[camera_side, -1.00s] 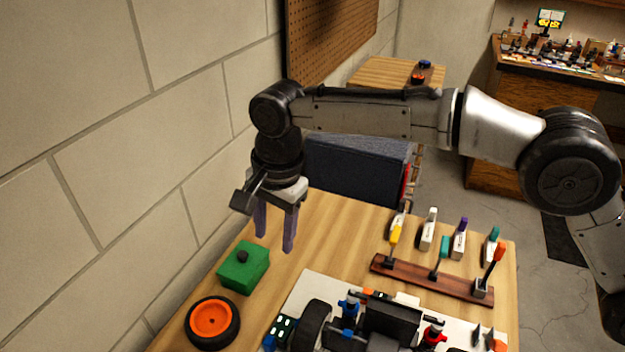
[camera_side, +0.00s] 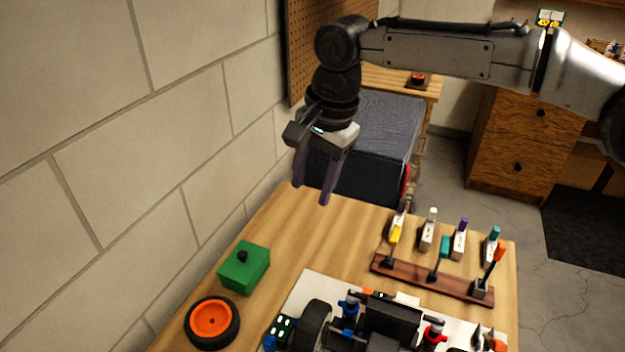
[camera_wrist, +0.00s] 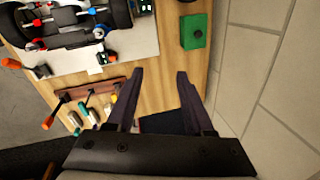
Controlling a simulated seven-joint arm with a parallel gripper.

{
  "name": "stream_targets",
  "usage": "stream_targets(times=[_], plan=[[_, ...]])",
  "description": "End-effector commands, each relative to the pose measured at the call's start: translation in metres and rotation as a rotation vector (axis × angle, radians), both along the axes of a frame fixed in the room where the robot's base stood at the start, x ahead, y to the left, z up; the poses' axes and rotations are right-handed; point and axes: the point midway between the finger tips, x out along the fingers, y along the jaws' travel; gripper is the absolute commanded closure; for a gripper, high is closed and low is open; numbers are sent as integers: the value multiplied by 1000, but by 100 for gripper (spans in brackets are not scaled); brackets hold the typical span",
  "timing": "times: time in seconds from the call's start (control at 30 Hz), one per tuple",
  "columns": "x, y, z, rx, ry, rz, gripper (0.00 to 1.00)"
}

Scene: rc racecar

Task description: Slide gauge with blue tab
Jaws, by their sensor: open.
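Several small white gauges with coloured tabs stand in a row near the back right of the table in the side view. One has a purple tab (camera_side: 460,238), one a pale tab (camera_side: 429,230) and one a blue-green tab (camera_side: 491,245). I cannot tell for certain which tab counts as blue. The gauges also show small at the lower left in the wrist view. My gripper (camera_side: 311,200) is open and empty, pointing down above the table's back left edge, well left of the gauges. In the wrist view its fingers (camera_wrist: 160,73) are apart with nothing between them.
An RC car (camera_side: 390,325) sits on a white mat at the front. A green box (camera_side: 244,268) and an orange-hubbed wheel (camera_side: 211,320) lie left. The block wall is close at left.

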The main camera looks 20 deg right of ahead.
Motion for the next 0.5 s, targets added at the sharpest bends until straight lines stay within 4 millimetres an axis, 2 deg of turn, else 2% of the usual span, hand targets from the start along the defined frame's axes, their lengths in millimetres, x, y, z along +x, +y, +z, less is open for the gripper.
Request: stream_targets(times=[0.1,0.17,0.27,0.4,0.5], plan=[[2,2,-1,3,-5,-1,48],[3,11,-14,-4,7,9,48],[-7,44,-55,-35,50,63,48],[-35,91,-117,-90,112,152,48],[-54,110,-146,-122,142,197,48]])
